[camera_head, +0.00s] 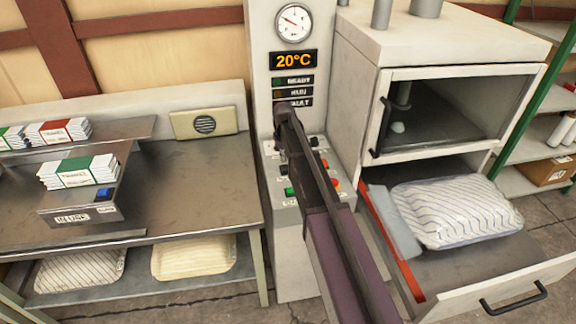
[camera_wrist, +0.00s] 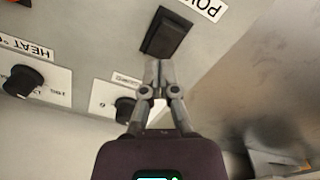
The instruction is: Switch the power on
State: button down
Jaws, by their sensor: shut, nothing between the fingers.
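The power switch is a black rocker (camera_wrist: 166,35) on the grey panel, with a partly cut-off label starting "PO" (camera_wrist: 200,6) beside it in the wrist view. My gripper (camera_wrist: 158,66) is shut and empty, its fingertips just below the switch in that view. I cannot tell if they touch it. Which side of the rocker is pressed is not clear. In the head view my arm covers part of the control column (camera_head: 290,235) and hides the switch. The display (camera_head: 294,60) reads 20°C.
Two black knobs, the heat knob (camera_wrist: 23,82) and another (camera_wrist: 125,108), sit near my gripper. A green button (camera_head: 290,192) is on the panel. Right stands a cabinet (camera_head: 440,45) with an open drawer (camera_head: 545,275) holding a striped pillow (camera_head: 455,210). A workbench (camera_head: 215,180) stands left.

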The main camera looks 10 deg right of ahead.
aim_at(284, 167)
jog(key=shift+r+p, duration=2.1)
jog(key=shift+r, duration=0.2)
jog(key=shift+s, duration=0.1)
jog(key=s+d+m, duration=0.1)
jog(key=s+m, duration=0.5)
jog(key=s, duration=2.3)
